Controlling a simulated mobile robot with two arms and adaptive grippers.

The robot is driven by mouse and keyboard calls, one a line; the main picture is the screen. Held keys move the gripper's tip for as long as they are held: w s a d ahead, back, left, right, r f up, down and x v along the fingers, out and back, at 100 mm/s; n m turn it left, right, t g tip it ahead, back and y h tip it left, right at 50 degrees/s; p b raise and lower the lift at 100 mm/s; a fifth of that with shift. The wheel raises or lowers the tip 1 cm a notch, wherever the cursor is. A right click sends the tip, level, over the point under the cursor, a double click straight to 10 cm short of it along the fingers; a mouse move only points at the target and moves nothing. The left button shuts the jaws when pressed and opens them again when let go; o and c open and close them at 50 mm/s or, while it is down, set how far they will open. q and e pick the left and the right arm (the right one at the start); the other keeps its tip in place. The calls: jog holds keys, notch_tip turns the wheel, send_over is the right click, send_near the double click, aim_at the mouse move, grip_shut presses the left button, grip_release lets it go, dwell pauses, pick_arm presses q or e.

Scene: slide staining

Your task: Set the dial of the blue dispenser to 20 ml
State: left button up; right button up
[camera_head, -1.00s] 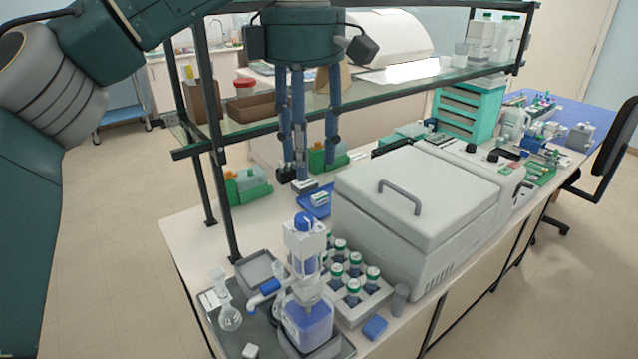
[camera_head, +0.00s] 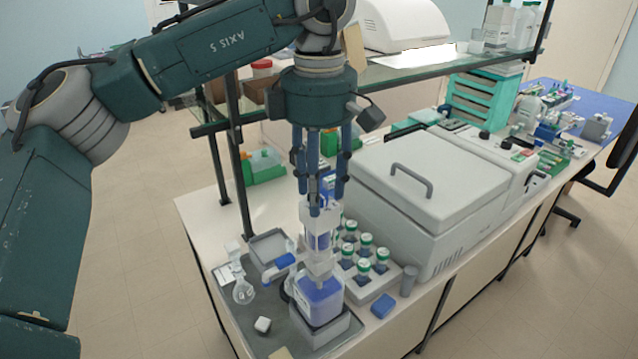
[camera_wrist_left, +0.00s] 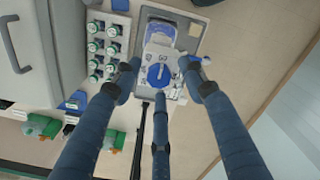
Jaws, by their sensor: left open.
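The blue dispenser (camera_head: 319,296) stands upright on a grey tray at the front of the bench, a bottle with blue contents and a white pump head. My left gripper (camera_head: 318,206) points down directly above it, its fingers around or just over the top, where they hide the dial in the head view. In the left wrist view the blue dial (camera_wrist_left: 158,75) shows on the white top, with printed numbers around it too small to read surely. The open fingers of the left gripper (camera_wrist_left: 160,88) spread around the dial; contact cannot be told. My right gripper is not in view.
A rack of green-capped bottles (camera_head: 343,280) stands close right of the dispenser, with a large grey lidded machine (camera_head: 425,185) behind it. A glass flask (camera_head: 243,291) is on the left. A glass shelf (camera_head: 400,80) with dark posts stands behind my gripper.

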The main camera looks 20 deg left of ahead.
pick_arm(q)
jog(key=shift+w, duration=0.1)
jog(key=c, duration=0.7)
grip_shut()
jog(key=shift+f+n+b, duration=0.1)
jog(key=shift+n+b, duration=0.25)
jog(key=shift+n, duration=0.25)
jog(key=shift+n+b, duration=0.5)
jog(key=shift+n, duration=0.7)
jog(key=n+b, duration=0.1)
jog(key=n, duration=0.1)
jog(key=shift+n, duration=0.4)
jog(key=n+b, duration=0.1)
jog(key=n, duration=0.8)
jog(key=n+b, duration=0.1)
jog(key=n, duration=0.2)
jog(key=shift+n, duration=0.4)
jog(key=n, duration=0.4)
jog(key=shift+b, duration=0.35)
jog(key=shift+n+b, duration=0.35)
jog(key=shift+n, duration=1.35)
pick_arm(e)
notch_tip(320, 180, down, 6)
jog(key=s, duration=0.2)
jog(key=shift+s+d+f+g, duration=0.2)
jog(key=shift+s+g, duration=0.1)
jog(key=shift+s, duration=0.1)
